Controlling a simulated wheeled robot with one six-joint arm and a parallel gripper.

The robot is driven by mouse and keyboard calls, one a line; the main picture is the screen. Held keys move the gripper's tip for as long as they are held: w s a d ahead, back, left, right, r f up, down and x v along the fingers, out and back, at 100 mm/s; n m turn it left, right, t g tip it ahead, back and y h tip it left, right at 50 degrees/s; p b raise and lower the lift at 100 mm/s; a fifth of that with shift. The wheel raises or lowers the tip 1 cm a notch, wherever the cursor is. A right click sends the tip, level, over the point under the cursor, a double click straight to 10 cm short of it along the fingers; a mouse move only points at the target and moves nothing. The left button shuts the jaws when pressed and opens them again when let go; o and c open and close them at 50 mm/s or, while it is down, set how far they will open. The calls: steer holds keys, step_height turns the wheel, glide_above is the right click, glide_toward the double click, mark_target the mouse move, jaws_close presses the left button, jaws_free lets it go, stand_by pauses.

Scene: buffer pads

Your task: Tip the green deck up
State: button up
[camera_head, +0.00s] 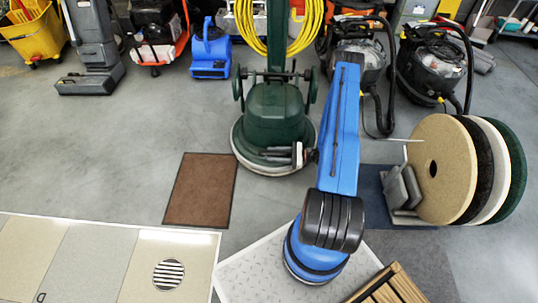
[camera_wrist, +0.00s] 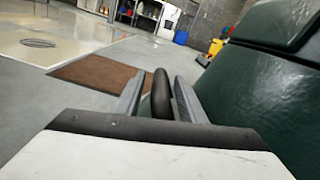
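The green deck (camera_head: 272,115) is the domed body of an upright floor machine, standing level on its wide round base. Its green side fills the right of the wrist view (camera_wrist: 245,90). My gripper (camera_head: 297,154) is low at the deck's near right side. In the wrist view my gripper (camera_wrist: 160,82) has its two grey fingers apart, one on each side of a rounded black bar (camera_wrist: 162,92). A narrow gap shows left of the bar; contact on the right is unclear. The bar's lower end is hidden by my gripper's body.
A brown mat (camera_head: 200,188) lies left of the machine. Round pads (camera_head: 447,168) stand on edge in a rack at right. Vacuums (camera_head: 432,68) and a blue blower (camera_head: 211,52) line the back. Grey floor (camera_head: 130,140) is clear at left.

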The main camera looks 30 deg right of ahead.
steer(key=shift+x, duration=1.2)
jaws_close()
steer(key=shift+r, duration=0.1)
